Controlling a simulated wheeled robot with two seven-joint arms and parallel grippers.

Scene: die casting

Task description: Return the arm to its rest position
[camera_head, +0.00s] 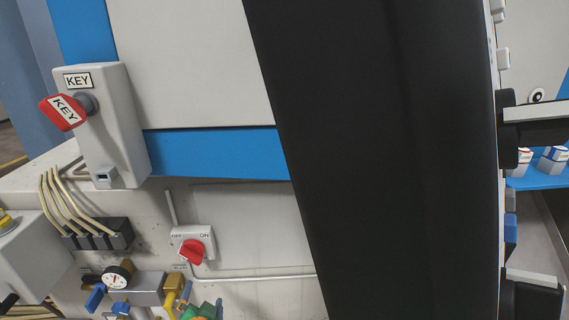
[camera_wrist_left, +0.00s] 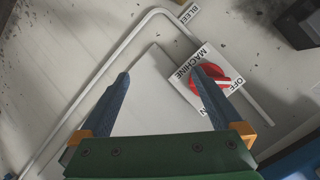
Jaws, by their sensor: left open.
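My left gripper (camera_wrist_left: 162,74) shows in the left wrist view, with a green body and two blue fingers on orange bases. The fingers are apart and nothing is held between them. The red rotary switch (camera_wrist_left: 222,85) sits on its white plate by the right finger, which overlaps the plate in the picture; I cannot tell whether they touch. In the head view the switch (camera_head: 192,251) is on the machine's front, its plate marked OFF and ON. I cannot make out the left gripper surely in the head view. My right gripper is not seen.
A red key switch (camera_head: 64,112) stands out from a grey box at the upper left. Below are cables, a pressure gauge (camera_head: 117,277) and yellow and blue fittings. A large black shape fills the middle right of the head view and hides what is behind it.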

